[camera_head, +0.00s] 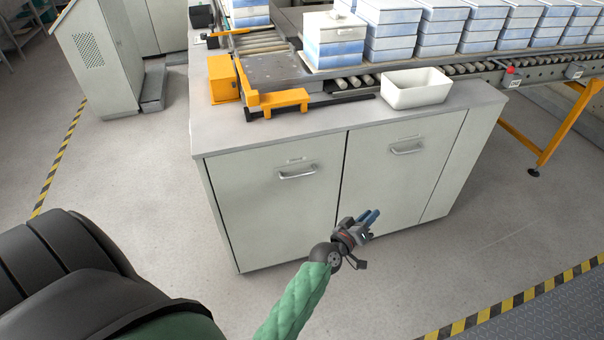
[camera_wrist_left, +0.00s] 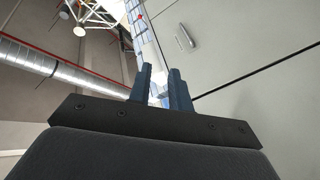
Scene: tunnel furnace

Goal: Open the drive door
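Two grey cabinet doors, a left one (camera_head: 265,212) and a right one (camera_head: 392,190), form the front of the conveyor cabinet. Both look shut, and no label shows which is the drive door. The left door has a bar handle (camera_head: 297,173), and the right door has another (camera_head: 407,148). My left gripper (camera_head: 371,216) is in front of the lower right door, below its handle. Its two dark blue fingers (camera_wrist_left: 160,72) are apart with nothing between them. A handle (camera_wrist_left: 184,38) shows beyond the fingers in the wrist view. My right gripper is not in view.
A white tray (camera_head: 416,88) and an orange-edged metal plate (camera_head: 272,70) are on the cabinet top (camera_head: 225,130). Blue-and-white boxes line the conveyor behind. Another grey cabinet (camera_head: 90,55) stands at the back left. The floor (camera_head: 130,190) left of the cabinet is clear.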

